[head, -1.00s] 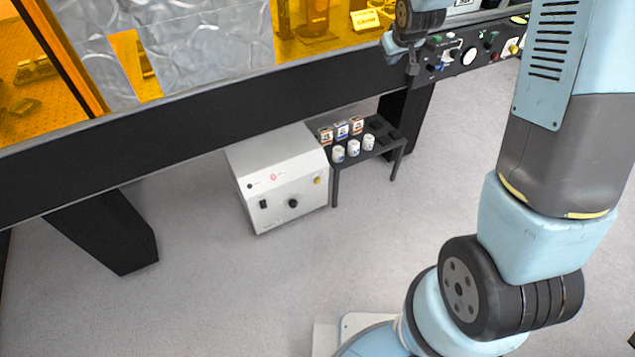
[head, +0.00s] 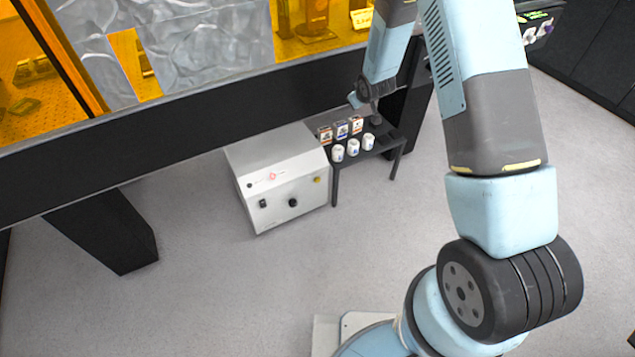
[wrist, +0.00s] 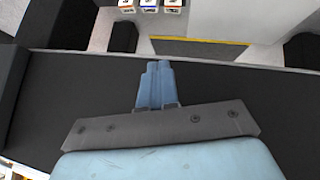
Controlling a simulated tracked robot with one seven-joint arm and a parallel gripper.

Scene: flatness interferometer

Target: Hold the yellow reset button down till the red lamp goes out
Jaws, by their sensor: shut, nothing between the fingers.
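A small yellow spot (head: 317,180), perhaps a button, is on the right of the front of a pale grey box (head: 285,208) on the floor. A small red mark (head: 272,176) is on the same front; I cannot tell whether it is a lamp or whether it is lit. My gripper (head: 354,99) is at the dark table's edge, above and to the right of the box, apart from the yellow spot. Its blue fingers (wrist: 158,68) are shut and empty in the wrist view. The yellow spot cannot be made out in the wrist view.
A dark low stand (head: 395,143) beside the box holds several small boxes and white jars. A control panel (head: 538,28) is partly hidden behind my arm. The dark table beam (head: 190,120) runs above the box. Grey floor (head: 230,290) in front is clear.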

